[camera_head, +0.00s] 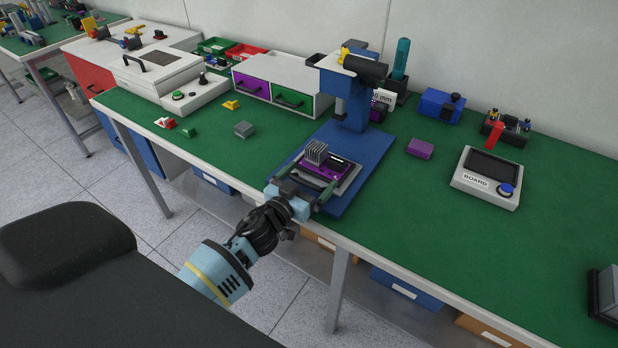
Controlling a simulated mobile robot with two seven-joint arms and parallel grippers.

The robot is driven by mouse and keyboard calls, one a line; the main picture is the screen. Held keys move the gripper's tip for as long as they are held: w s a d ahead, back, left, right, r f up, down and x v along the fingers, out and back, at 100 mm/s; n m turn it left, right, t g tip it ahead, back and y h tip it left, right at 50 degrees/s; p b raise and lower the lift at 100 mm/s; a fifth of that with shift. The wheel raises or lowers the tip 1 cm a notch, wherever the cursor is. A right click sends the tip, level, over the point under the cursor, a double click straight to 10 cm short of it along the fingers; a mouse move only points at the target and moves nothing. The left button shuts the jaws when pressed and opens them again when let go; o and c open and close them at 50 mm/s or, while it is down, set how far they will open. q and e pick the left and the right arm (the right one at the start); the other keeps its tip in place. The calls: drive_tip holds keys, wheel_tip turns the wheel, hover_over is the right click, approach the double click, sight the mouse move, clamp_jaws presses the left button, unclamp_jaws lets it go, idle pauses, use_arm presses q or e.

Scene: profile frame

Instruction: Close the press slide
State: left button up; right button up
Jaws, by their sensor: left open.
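The press (352,85) is blue with a black cylinder at its head and stands on a blue base plate (372,150). Its slide (350,178), a light tray, sits at the front of the base, forward of the press head. A purple board (318,165) with a grey finned block (316,152) lies on the slide. My left gripper (308,182) is at the slide's front edge, open, with its green fingers spread to either side. Whether the fingers touch the slide is hard to tell. My right gripper is not in view.
A drawer unit (283,78) and a white machine (165,75) stand left of the press. A purple block (420,148), a blue box (440,105) and a BOARD panel (487,178) are to the right. A grey block (244,129) lies left. The green bench's right front is mostly clear.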

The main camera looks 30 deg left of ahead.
use_arm(q)
drive_tip(key=s, duration=0.6)
drive_tip(key=shift+s+a+f, duration=0.1)
drive_tip(key=shift+s+a, duration=0.15)
drive_tip(key=shift+s, duration=0.45)
